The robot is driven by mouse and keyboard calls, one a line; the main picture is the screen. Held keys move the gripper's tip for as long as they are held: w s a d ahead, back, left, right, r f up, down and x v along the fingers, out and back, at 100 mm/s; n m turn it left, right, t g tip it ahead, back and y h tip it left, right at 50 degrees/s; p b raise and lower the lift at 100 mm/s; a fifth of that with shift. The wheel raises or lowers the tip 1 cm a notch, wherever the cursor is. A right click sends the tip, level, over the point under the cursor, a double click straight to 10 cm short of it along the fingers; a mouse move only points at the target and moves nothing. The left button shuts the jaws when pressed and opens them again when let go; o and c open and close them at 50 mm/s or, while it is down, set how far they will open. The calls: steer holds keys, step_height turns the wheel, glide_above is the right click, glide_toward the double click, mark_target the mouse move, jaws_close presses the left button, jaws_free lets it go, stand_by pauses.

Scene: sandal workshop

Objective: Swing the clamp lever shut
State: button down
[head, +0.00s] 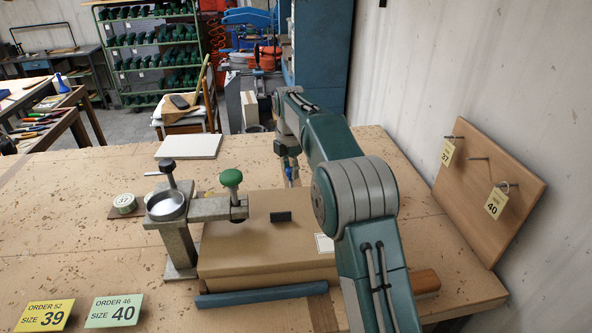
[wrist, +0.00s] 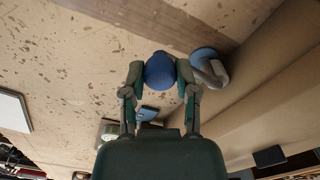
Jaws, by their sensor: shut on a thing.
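My gripper (wrist: 160,82) is shut on a round blue knob (wrist: 160,70), one fingertip on each side of it. The knob looks like the end of the clamp lever; the lever's shaft is hidden. A curved grey metal piece with a blue-grey base (wrist: 210,66) shows just right of the knob, beside the brown box; I cannot tell how it joins the lever. In the head view my gripper (head: 291,173) is behind the box, small and partly hidden, with a bit of blue at it.
The brown box (head: 262,250) stands in front of my gripper. A metal stand (head: 180,245) with a green-knobbed arm (head: 231,179) reaches over its left side. A tag board (head: 485,190) leans on the right wall.

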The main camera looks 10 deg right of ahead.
steer(key=shift+a+n, duration=0.4)
steer(key=shift+n, duration=0.3)
steer(key=shift+w+a, duration=0.1)
steer(key=c, duration=0.7)
jaws_free()
steer(key=shift+a, duration=0.1)
steer(key=shift+o, duration=0.2)
steer(key=shift+r, duration=0.1)
step_height(320, 180, up, 12)
steer(key=shift+f, duration=0.2)
